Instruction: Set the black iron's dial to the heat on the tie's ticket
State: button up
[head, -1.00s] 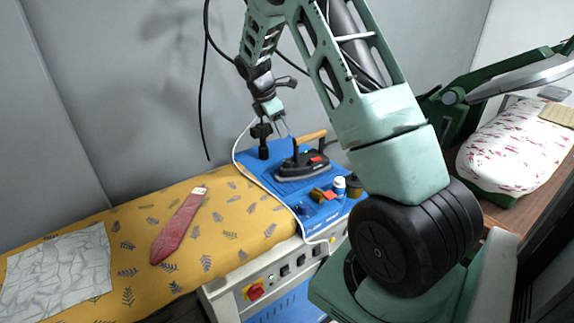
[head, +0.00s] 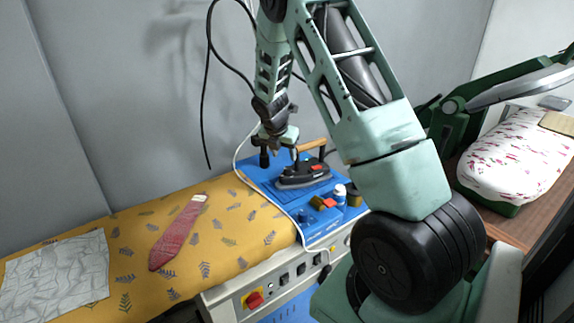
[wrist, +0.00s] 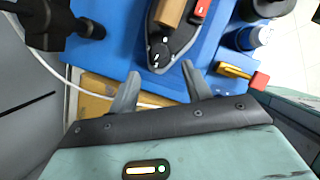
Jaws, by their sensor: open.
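The black iron (head: 304,172) with a wooden handle and a red part stands on the blue work surface. In the wrist view the iron (wrist: 185,40) is at the top centre, and its round black dial (wrist: 158,54) with white marks faces the camera. My gripper (wrist: 161,73) is open and empty, its two fingers apart just short of the dial; I see no contact. In the head view the fingers are hard to make out beside the iron. The red tie (head: 176,238) lies on the yellow patterned cloth, with a pale ticket (head: 200,198) at its top end, too small to read.
A black stand (wrist: 50,25) rises left of the iron. A white bottle (head: 339,192), a dark jar (head: 354,197) and small coloured items stand to its right. A pale cable (wrist: 90,92) runs below my fingers. A grey crumpled cloth (head: 58,277) lies at far left.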

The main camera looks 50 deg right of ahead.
aim_at(287, 168)
jog(key=p+x, duration=0.1)
jog(key=x, duration=0.6)
jog(key=shift+w+d+f, duration=0.1)
jog(key=shift+d+f, duration=0.05)
jog(key=shift+f, duration=0.1)
jog(key=c, duration=1)
